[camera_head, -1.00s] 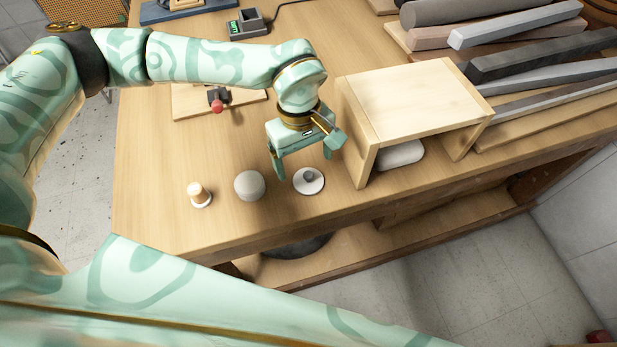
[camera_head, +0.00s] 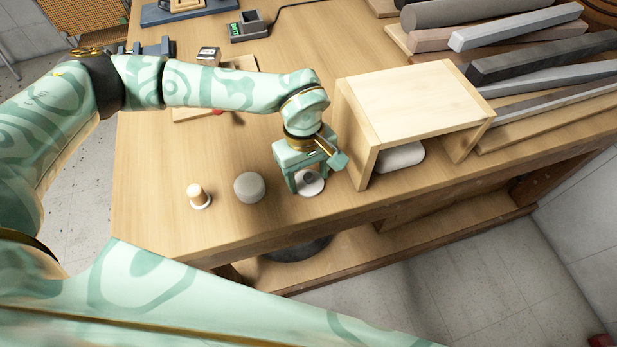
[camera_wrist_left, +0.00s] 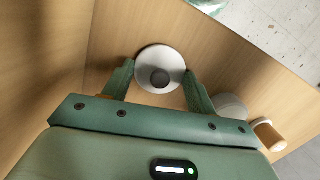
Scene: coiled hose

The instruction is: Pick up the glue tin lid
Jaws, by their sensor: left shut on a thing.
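The glue tin lid looks to be the round white disc with a grey knob (camera_head: 311,190) lying near the table's front edge. It also shows in the left wrist view (camera_wrist_left: 160,58). My left gripper (camera_head: 309,181) is lowered over it from above, one finger on each side of the disc. My right gripper is not in view.
A pale round pot (camera_head: 249,187) and a small wooden knob on a white base (camera_head: 198,195) stand left of the lid. An open-sided wooden box (camera_head: 415,100) with a pale object (camera_head: 402,156) under it stands close on the right. The table's front edge is near.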

